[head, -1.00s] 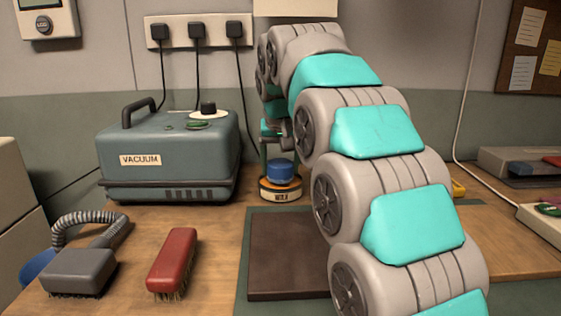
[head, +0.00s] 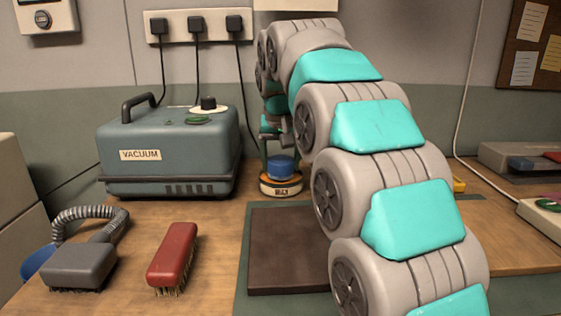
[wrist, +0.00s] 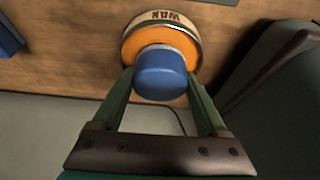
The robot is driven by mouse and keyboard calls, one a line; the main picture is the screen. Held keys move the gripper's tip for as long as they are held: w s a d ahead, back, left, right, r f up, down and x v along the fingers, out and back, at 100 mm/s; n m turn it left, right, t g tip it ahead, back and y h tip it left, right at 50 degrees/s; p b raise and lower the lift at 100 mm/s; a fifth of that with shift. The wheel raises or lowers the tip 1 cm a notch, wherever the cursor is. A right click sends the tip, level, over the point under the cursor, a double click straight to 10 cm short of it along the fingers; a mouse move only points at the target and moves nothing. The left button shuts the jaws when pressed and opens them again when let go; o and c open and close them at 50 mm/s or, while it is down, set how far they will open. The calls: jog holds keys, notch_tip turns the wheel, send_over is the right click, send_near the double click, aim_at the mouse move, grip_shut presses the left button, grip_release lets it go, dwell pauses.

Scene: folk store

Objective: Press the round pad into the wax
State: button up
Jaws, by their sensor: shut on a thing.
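The round pad (wrist: 161,76) is a blue knob-like piece, held between the two green fingers of my gripper (wrist: 160,92) in the wrist view. The wax tin (wrist: 163,20) is round and pale, with a dark-lettered label and orange wax inside. The pad lies over the orange wax; I cannot tell whether it touches it. In the head view the pad (head: 282,166) shows at the end of my arm, over the tin (head: 281,189), with a finger at each side. My arm hides part of the bench.
A grey-blue vacuum box (head: 165,157) stands left of the tin. A red brush (head: 173,257) and a grey brush head with hose (head: 80,265) lie front left. A dark brown board (head: 285,275) lies in front. Bench between brush and board is clear.

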aim_at(280, 156)
jog(key=shift+f, duration=0.5)
dwell(1.1)
jog(key=shift+r, duration=0.15)
jog(key=shift+r+p, duration=1.2)
jog(key=shift+r, duration=2.25)
jog(key=shift+d, duration=0.1)
